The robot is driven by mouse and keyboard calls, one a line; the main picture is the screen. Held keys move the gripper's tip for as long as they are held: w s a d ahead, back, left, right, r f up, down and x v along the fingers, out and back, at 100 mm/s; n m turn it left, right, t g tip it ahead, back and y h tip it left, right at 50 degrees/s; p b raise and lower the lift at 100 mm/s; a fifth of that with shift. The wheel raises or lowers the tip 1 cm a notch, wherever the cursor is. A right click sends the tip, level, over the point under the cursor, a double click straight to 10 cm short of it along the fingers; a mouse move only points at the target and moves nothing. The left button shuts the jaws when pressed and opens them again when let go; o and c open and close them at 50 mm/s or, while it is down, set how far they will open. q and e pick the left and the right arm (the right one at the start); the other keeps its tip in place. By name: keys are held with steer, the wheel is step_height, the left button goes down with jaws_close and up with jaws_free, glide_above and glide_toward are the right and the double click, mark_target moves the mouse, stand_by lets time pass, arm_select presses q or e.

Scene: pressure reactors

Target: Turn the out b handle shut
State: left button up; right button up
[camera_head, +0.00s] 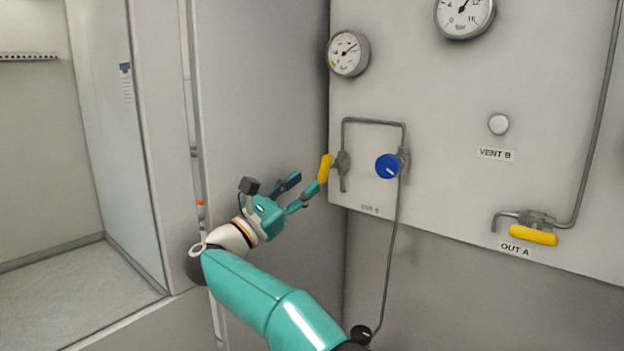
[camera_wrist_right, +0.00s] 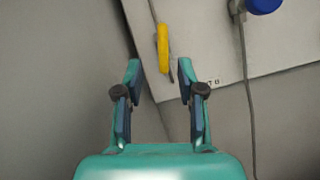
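The yellow lever handle (camera_head: 325,168) sits on a grey valve at the left edge of the panel, standing roughly upright. A small label (camera_head: 370,210) to its lower right is too blurred to read surely. My right gripper (camera_head: 307,183) is open just left of and below the handle. In the right wrist view, the yellow handle (camera_wrist_right: 163,47) shows ahead, its lower end between the open fingertips (camera_wrist_right: 159,67) in the picture, with a gap on both sides. I cannot tell whether it is between them in depth. My left gripper is not in view.
A blue knob (camera_head: 388,166) and thin pipe (camera_head: 398,245) are right of the valve. A gauge (camera_head: 348,54) is above. Another yellow handle (camera_head: 533,236), lying level, is above the OUT A label (camera_head: 514,249). A grey wall (camera_head: 265,90) stands close left of my gripper.

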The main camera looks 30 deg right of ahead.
steer(key=shift+a, duration=0.1)
steer(key=shift+s+f, duration=0.1)
steer(key=shift+f, duration=0.05)
steer(key=n+y+b, duration=0.1)
steer(key=y, duration=0.4)
glide_toward(321, 170)
steer(key=p+x, duration=0.3)
steer(key=x, duration=0.6)
steer(key=shift+d+p, duration=0.25)
steer(key=shift+p, duration=0.1)
steer(key=shift+w+d+f, duration=0.15)
steer(key=shift+w+d, duration=0.4)
steer(key=shift+d, duration=0.2)
jaws_close()
